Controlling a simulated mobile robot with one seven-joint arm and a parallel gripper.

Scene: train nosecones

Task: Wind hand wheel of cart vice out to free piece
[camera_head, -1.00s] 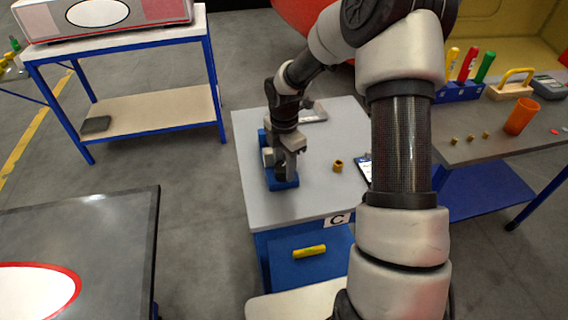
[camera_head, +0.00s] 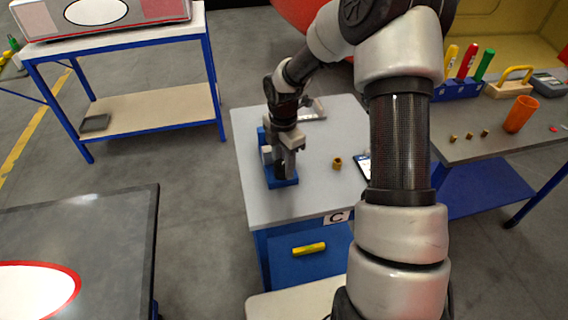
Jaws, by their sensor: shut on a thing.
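The blue cart vice (camera_head: 285,181) stands on the grey top of the cart marked C (camera_head: 315,195). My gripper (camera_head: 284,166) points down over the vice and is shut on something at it. The gripper and wrist cover most of the vice. The hand wheel is hidden behind my gripper, so I cannot tell how far it is wound. A small light grey part (camera_head: 266,153) shows beside the gripper at the vice's left; I cannot tell whether it is the clamped piece.
A small brass ring (camera_head: 337,163) and a dark-edged tablet (camera_head: 364,168) lie on the cart top to the right. A flat grey item (camera_head: 314,112) lies at the back. A bench (camera_head: 470,150) with tools and an orange cup (camera_head: 521,114) stands right.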

